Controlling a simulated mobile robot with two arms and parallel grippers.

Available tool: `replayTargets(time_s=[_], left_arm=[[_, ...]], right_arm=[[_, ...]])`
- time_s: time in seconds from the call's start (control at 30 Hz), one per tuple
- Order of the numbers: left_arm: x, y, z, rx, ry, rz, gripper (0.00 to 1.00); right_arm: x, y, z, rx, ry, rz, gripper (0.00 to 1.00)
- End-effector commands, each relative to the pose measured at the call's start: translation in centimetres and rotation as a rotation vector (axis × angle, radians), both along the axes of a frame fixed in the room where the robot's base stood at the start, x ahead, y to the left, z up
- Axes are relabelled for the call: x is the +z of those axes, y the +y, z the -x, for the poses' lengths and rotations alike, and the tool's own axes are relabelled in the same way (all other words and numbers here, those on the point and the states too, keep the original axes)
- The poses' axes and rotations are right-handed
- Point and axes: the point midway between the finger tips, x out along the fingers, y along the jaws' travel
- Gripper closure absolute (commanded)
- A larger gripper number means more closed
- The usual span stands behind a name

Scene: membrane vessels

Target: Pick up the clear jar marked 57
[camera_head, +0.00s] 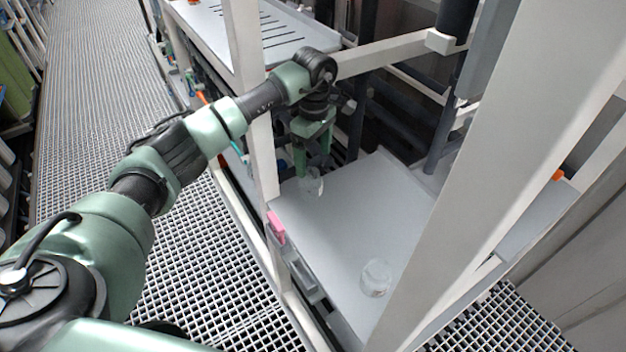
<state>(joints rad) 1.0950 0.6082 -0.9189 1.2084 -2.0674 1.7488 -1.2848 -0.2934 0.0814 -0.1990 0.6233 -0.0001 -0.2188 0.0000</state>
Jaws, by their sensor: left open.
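A clear jar (313,186) stands on the grey shelf (345,232) near its far left edge. A second clear jar (376,278) stands on the same shelf, nearer to me and to the right. No number is legible on either jar, so I cannot tell which is marked 57. My left gripper (313,165) is open and points down at the far jar. Its fingertips are at the jar's upper part; whether they touch it I cannot tell. The near jar is well apart from the gripper. My right gripper is not in view.
Pale upright posts (255,100) frame the shelf, with a wide slanted beam (490,150) on the right. A crossbar (385,54) runs behind my left wrist. A pink clip (276,227) sits on the shelf's left edge. The shelf between the jars is clear.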

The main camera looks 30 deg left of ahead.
Motion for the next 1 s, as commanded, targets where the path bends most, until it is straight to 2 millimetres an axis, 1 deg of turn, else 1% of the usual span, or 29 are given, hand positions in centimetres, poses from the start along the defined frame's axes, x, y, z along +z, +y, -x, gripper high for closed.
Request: replayTargets(time_s=[0.03, 0.1, 0.2, 0.3, 0.4, 0.5, 0.67, 0.7, 0.77, 0.8, 0.87, 0.9, 0.97, 1.0], left_arm=[[-0.5, 0.0, 0.1, 0.000, 0.004, 0.000, 0.17], [-1.2, 0.0, 0.3, 0.000, 0.003, 0.002, 0.17], [-2.6, 0.1, 0.8, 0.000, 0.005, 0.001, 0.17], [-4.2, 0.1, 0.9, 0.001, 0.003, 0.003, 0.17], [-5.2, 0.1, 0.8, 0.000, 0.001, 0.001, 0.17], [-5.7, 0.2, 0.8, 0.000, 0.000, 0.000, 0.17], [-5.7, 0.2, 0.8, 0.000, -0.001, 0.000, 0.17], [-5.7, 0.2, 0.8, 0.000, -0.001, 0.000, 0.23], [-5.7, 0.2, 0.8, 0.000, -0.001, 0.000, 0.40], [-5.7, 0.2, 0.8, 0.000, -0.001, 0.000, 0.51], [-5.7, 0.2, 0.8, 0.000, -0.001, 0.000, 0.68], [-5.7, 0.2, 0.8, 0.000, -0.001, 0.000, 0.79], [-5.7, 0.2, 0.7, 0.000, -0.001, 0.000, 0.90], [-5.7, 0.2, 0.7, 0.000, -0.001, 0.000, 0.90]], right_arm=[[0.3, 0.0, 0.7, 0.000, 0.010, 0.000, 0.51], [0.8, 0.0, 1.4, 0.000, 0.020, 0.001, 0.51], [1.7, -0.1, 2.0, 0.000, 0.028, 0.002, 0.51], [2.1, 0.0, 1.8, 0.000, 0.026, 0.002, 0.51], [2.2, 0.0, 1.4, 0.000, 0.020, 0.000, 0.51], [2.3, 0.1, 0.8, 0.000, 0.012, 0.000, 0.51], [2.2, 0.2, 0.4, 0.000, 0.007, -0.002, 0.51], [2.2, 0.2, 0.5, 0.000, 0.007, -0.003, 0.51], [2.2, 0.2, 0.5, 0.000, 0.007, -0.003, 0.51], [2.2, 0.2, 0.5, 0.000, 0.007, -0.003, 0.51], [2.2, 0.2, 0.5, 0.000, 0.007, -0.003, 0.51], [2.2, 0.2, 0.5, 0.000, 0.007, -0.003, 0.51], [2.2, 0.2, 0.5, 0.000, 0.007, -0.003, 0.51], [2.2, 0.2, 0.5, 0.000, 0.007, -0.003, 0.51]])
